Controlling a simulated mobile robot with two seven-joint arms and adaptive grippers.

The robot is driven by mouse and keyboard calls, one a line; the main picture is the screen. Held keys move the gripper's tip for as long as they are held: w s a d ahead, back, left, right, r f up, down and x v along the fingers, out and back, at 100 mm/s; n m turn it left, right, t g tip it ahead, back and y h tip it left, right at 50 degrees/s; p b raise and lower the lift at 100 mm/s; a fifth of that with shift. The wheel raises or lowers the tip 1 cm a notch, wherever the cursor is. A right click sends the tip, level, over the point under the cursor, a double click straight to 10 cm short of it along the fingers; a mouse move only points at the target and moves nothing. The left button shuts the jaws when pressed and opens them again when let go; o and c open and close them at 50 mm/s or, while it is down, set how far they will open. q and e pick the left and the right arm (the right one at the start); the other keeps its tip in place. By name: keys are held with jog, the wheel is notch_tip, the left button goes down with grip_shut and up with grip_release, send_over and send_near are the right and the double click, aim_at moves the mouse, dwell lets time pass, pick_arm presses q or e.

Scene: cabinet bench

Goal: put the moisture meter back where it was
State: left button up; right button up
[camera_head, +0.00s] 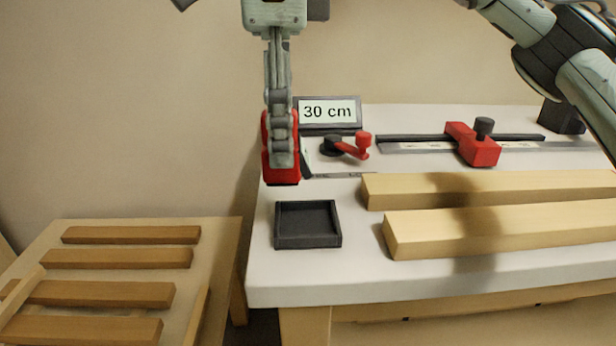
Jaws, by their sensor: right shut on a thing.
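My right gripper (282,160) points down and is shut on a red block-like thing with dark edges, which I take for the moisture meter (282,176). It holds the meter upright over the left end of the white bench, behind a small dark square tray (307,243). The fingers hide much of the meter's face. I cannot tell whether its bottom clears the bench top. The tray is empty. My left gripper is not in view.
A sign reading "30 cm" (328,112) and a red-and-black crank (348,146) stand just right of the gripper. A rail with a red stop block (472,145) runs along the back. Two timber beams (470,228) lie right of the tray. A slatted wooden rack (215,255) stands left.

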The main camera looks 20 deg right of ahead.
aim_at(309, 160)
jog(key=d+f, duration=0.2)
jog(key=shift+s+d, duration=0.4)
notch_tip(309, 160, down, 3)
jog(key=shift+f, duration=0.4)
pick_arm(q)
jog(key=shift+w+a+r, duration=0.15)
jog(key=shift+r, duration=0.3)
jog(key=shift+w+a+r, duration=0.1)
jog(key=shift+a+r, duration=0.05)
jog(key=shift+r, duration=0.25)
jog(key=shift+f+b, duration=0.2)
jog(key=shift+b, duration=0.15)
pick_arm(e)
jog(key=shift+f, duration=0.1)
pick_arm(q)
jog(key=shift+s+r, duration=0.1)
